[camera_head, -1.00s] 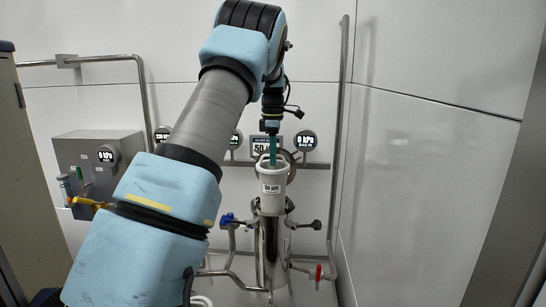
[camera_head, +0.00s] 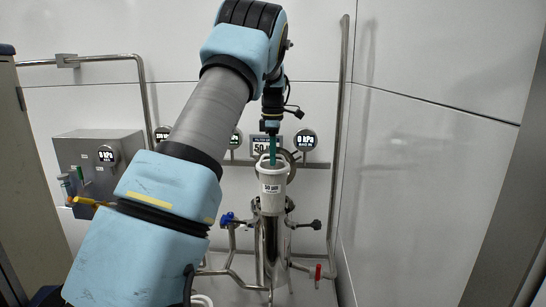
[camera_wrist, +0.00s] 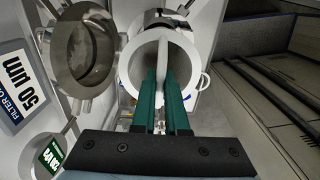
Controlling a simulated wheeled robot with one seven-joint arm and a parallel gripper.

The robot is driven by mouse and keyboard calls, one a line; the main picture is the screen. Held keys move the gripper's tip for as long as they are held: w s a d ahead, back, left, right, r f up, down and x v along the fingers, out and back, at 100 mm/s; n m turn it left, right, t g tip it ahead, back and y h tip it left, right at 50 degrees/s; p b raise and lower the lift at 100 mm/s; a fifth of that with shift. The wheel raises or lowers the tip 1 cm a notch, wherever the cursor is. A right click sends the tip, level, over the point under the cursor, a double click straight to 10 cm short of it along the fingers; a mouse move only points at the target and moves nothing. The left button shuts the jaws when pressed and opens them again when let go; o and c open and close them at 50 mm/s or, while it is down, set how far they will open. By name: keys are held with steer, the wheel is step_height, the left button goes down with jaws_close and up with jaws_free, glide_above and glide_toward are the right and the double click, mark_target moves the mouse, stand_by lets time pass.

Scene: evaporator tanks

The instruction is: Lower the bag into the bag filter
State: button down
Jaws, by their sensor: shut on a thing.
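The white bag (camera_head: 272,188), labelled 50 µm, hangs upright below my gripper (camera_head: 272,160) in the head view. My gripper's green fingers (camera_wrist: 165,85) are shut on the bag's thin handle across its round mouth (camera_wrist: 137,62) in the wrist view. The steel bag filter housing (camera_head: 272,250) stands upright beneath the bag. The bag's lower end overlaps the housing's top in the head view; how far it sits inside is hidden. An open round steel lid (camera_wrist: 82,58) lies left of the bag in the wrist view.
Pressure gauges (camera_head: 306,140) and a 50 sign (camera_wrist: 22,85) are behind the filter. Valves with a blue handle (camera_head: 227,218) and a red handle (camera_head: 318,272) stick out beside the housing. A grey box (camera_head: 98,165) is on the left wall. A plain wall (camera_head: 430,180) is on the right.

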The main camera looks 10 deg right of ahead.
steer(key=shift+f, duration=0.4)
stand_by(0.5)
steer(key=shift+f+b, duration=0.4)
steer(key=shift+f, duration=1.05)
steer(key=shift+f+b, duration=0.45)
steer(key=shift+f, duration=0.25)
steer(key=shift+p, duration=0.6)
stand_by(0.3)
